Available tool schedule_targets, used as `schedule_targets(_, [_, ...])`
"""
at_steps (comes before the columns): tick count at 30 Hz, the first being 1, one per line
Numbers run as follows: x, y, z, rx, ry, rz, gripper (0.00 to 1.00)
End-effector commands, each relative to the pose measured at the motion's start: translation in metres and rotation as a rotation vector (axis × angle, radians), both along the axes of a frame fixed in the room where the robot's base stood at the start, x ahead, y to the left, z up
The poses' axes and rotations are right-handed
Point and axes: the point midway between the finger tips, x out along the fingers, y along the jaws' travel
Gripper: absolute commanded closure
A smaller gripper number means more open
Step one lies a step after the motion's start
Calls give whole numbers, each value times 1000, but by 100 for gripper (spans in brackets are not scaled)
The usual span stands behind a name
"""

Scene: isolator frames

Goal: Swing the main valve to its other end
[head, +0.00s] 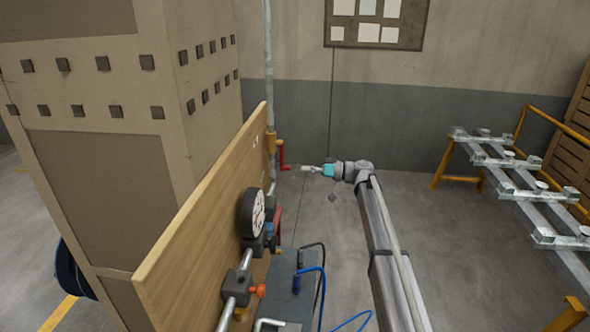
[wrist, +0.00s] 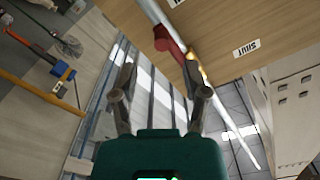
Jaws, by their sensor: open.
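The valve, with a yellow body (head: 271,142) and a red lever (head: 284,157), sits on the upright grey pipe at the far end of the wooden board. In the head view the lever's long part hangs down beside the pipe. In the wrist view the red lever (wrist: 170,42) and the yellow body (wrist: 201,75) lie ahead, near a white label reading SHUT (wrist: 247,48). My gripper (head: 304,168) is open and empty, just right of the lever and seemingly apart from it. Both fingers (wrist: 160,72) show in the wrist view with nothing between them.
A pressure gauge (head: 252,213) and a second red handle (head: 277,215) stand on the nearer pipework. Blue and black hoses (head: 322,285) lie below. The wooden board (head: 190,245) bounds the left. A metal rack (head: 510,180) stands right, with open floor between.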

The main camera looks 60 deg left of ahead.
Motion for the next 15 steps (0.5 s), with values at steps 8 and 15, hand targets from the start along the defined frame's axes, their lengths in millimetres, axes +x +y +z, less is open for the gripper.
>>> schedule_targets(8, [26, -23, 0, 0, 0, -1, 41])
schedule_targets(15, [33, -29, 0, 0, 0, -1, 41])
